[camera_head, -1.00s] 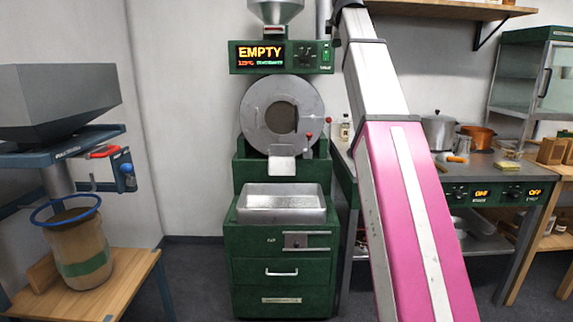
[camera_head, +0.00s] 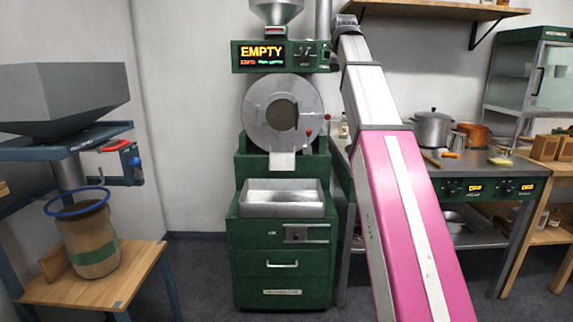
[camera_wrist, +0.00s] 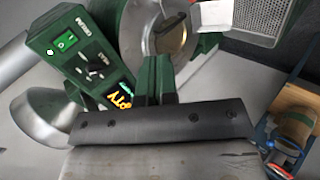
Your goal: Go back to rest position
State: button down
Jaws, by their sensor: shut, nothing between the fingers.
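My pink and white arm rises across the right middle of the head view, and its dark far end (camera_head: 346,22) stands beside the top of the roaster (camera_head: 255,165). My gripper (camera_wrist: 158,64) is in the wrist view, with its two fingers together and nothing between them. The roaster's control panel lies beyond it there, tilted. The roaster's display (camera_head: 262,54) reads EMPTY. Its metal tray (camera_head: 282,207) shows no chestnuts that I can make out. A brown sack (camera_head: 88,240) with a green band stands under a blue ring at the left, apart from my arm.
A grey hopper (camera_head: 65,95) on a blue stand is at the left, above a wooden table (camera_head: 100,290). A workbench (camera_head: 470,185) with pots is behind my arm at the right. A shelf (camera_head: 440,10) is above it. The floor left of the roaster is clear.

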jog(key=s+f+m+g, duration=0.2)
jog(key=f+m, duration=0.2)
jog(key=f, duration=1.6)
jog(key=s+f+m+g, duration=0.2)
jog(key=f+m, duration=0.1)
jog(key=f, duration=1.7)
jog(key=s+f+m+g, duration=0.2)
jog(key=s+f+m, duration=0.2)
jog(key=s+f, duration=0.8)
jog(key=s+d+f+m+g, duration=0.1)
jog(key=s+f+m+g, duration=0.2)
jog(key=s+f, duration=0.9)
notch_tip(320, 180, down, 8)
jog(key=shift+s+d+f+m+g, duration=0.15)
jog(key=shift+s+m+g, duration=0.15)
jog(key=shift+m, duration=0.9)
jog(key=shift+w, duration=0.1)
